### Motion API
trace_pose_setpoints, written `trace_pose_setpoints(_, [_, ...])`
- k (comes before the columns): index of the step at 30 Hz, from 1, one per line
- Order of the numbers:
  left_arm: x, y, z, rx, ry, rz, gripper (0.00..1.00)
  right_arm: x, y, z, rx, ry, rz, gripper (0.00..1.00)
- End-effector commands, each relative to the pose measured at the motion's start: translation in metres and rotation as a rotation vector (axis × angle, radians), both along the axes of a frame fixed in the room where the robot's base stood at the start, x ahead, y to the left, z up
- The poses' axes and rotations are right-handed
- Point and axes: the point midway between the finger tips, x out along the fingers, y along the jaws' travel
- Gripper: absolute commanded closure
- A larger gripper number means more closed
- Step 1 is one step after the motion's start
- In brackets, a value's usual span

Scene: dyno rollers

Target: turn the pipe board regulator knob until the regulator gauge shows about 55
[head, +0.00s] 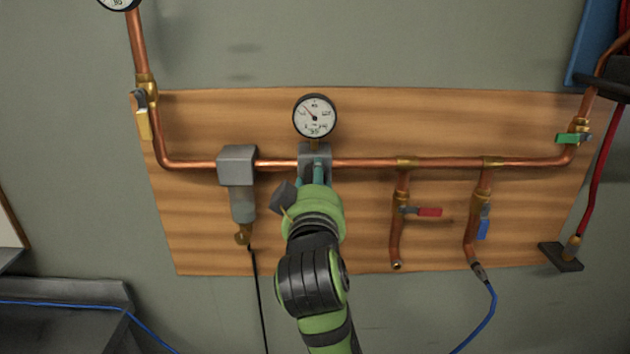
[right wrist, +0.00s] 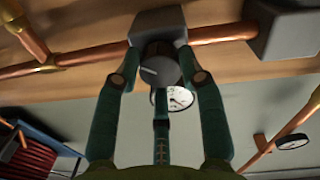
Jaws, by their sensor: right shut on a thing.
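The regulator gauge (head: 315,117) is a round white dial on the wooden pipe board (head: 370,120), above the grey regulator body (head: 304,156). Its needle points to the upper left; the exact reading is too small to tell. The dark regulator knob (right wrist: 158,66) with a pale mark shows in the right wrist view, under the regulator body (right wrist: 158,24). My right gripper (right wrist: 158,70) is shut on the knob, with its green fingers on both sides. In the head view, my right gripper (head: 317,180) covers the knob. My left gripper is not in view.
Copper pipe (head: 450,162) runs across the board. A grey filter block (head: 238,165) with a clear bowl is left of the regulator. Red (head: 429,212), blue (head: 483,229), green (head: 574,138) and yellow (head: 143,124) valve handles stand around it. Another gauge (head: 119,3) is at the top left.

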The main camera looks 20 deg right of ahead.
Motion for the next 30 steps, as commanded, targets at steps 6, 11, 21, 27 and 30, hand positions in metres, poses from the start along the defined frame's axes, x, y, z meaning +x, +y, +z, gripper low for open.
trace_pose_setpoints(6, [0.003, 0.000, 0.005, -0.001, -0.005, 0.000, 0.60, 0.001, -0.002, -0.004, -0.022, 0.020, -0.005, 0.93])
trace_pose_setpoints(11, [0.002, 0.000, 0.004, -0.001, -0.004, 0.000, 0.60, 0.001, -0.002, -0.004, -0.021, 0.020, -0.005, 0.36])
trace_pose_setpoints(21, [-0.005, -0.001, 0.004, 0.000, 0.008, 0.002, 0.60, 0.001, -0.001, 0.000, -0.020, 0.013, -0.002, 0.36])
trace_pose_setpoints(27, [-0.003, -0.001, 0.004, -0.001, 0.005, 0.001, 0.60, 0.001, 0.000, 0.026, -0.017, 0.007, 0.000, 0.36])
trace_pose_setpoints(30, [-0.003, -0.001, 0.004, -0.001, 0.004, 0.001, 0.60, 0.001, -0.001, 0.047, -0.016, 0.008, -0.002, 0.36])
